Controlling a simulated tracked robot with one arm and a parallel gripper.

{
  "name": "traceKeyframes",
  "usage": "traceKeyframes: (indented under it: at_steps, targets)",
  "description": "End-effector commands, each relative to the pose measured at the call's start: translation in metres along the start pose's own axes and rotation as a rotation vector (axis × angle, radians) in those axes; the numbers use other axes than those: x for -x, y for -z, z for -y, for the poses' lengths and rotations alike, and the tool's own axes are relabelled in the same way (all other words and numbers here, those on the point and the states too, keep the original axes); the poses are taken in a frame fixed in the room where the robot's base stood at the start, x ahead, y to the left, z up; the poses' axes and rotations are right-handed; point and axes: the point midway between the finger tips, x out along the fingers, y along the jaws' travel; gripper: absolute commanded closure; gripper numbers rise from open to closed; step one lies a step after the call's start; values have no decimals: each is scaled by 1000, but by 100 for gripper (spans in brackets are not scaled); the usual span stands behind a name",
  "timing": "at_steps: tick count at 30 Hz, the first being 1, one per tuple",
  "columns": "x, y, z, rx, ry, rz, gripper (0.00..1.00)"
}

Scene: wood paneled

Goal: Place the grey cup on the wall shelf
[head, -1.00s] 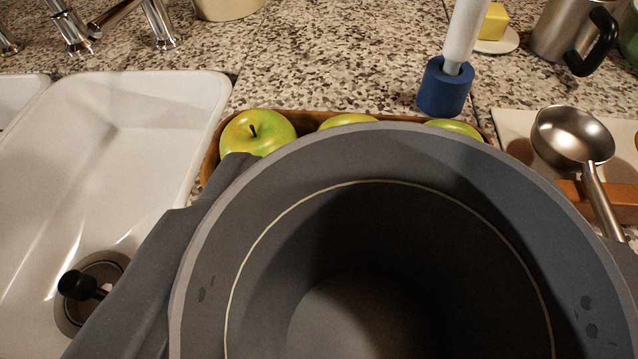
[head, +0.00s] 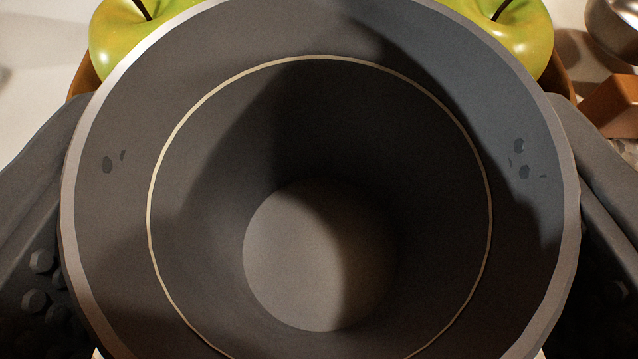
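The grey cup (head: 320,120) fills most of the view, seen from above into its open, empty inside. It has a thin pale ring around its inner wall and a few small dark marks near the rim. My gripper (head: 322,200) has one dark, bumpy finger on each side of the cup, close against its outer wall, and appears shut on it. The lower outside of the cup, its underside and most of the contact are hidden. The wall shelf is not in view.
Green apples (head: 510,35) show just beyond the cup's far rim, in a brown holder (head: 82,78) mostly hidden by the cup. At the upper right are a metal ladle (head: 612,28) and an orange-brown block (head: 612,105). A pale surface shows at the upper left.

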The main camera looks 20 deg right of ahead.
Motion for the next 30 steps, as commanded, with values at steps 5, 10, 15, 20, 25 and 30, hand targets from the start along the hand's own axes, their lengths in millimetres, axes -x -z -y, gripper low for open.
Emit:
traceKeyframes:
  at_steps: [5, 10, 15, 20, 25, 30]
  targets:
    - [-7, -19, 0, 1, 0, 1, 63]
    - [-7, -18, 0, 1, 0, -1, 63]
    - [-8, -21, 0, 1, 1, -1, 63]
    - [-8, -21, 1, 1, 1, -1, 19]
    - [-8, -20, 1, 1, 1, 0, 19]
    - [-3, -18, 1, 1, 2, 0, 19]
